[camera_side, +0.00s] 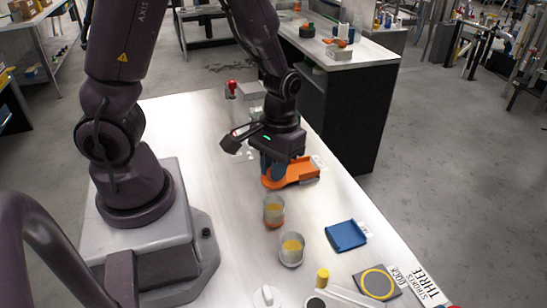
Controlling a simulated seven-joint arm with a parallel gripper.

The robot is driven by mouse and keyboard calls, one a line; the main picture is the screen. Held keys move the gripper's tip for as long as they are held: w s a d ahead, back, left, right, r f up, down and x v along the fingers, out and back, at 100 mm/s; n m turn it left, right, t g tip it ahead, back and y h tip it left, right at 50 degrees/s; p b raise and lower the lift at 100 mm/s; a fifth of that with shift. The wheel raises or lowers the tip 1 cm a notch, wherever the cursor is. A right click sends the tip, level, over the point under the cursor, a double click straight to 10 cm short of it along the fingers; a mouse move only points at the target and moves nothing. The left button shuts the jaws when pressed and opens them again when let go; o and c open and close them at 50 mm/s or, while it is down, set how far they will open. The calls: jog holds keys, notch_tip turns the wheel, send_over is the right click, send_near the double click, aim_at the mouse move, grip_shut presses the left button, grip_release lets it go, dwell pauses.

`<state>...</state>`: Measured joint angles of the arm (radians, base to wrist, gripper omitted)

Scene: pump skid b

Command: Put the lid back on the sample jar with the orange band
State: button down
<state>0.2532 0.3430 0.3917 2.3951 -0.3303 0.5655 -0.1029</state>
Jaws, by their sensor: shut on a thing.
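The sample jar with the orange band (274,213) stands upright on the bench, right of my arm's base. It is clear, holds something yellowish, and has orange around its lower part. No lid shows on it. My gripper (273,177) points down at the left end of an orange tray (303,170), behind the jar and apart from it. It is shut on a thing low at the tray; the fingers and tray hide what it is. I cannot make out the jar's lid for certain.
A second jar (291,250) with a pale band stands just in front of the first. A blue tray (345,236), a yellow cylinder (322,278), a dark pad with a yellow ring (377,282) and a white round piece (267,297) are nearer. A red fitting (231,88) is behind.

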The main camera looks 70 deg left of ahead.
jog(key=shift+f, duration=3)
jog(key=shift+f, duration=0.15)
jog(key=c, duration=0.6)
grip_release()
jog(key=shift+r, duration=3.5)
grip_shut()
